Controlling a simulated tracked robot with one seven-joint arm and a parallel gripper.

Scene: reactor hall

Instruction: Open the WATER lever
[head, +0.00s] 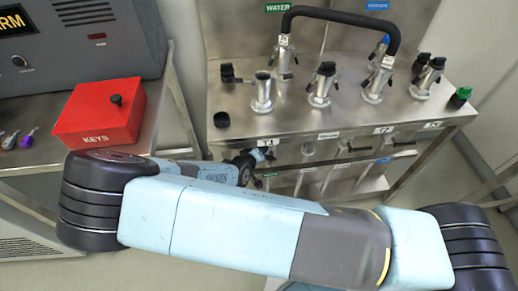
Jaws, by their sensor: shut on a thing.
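The steel valve bench (235,155) has several pipe fittings on top and a row of levers along its front. A green WATER sign (277,7) is on the back panel. A small green label (270,174) sits low at the left of the front row, beside the leftmost valve (268,143), which looks like the WATER lever. My gripper (252,157) is at that valve, below the bench's front edge, and is shut on its lever. The fingertips are small and partly hidden by my arm, so the lever's angle is unclear.
A black hose (345,17) arches between two fittings. Other black levers (352,149) stand to the right along the front. A red KEYS box (98,112) is on the left table.

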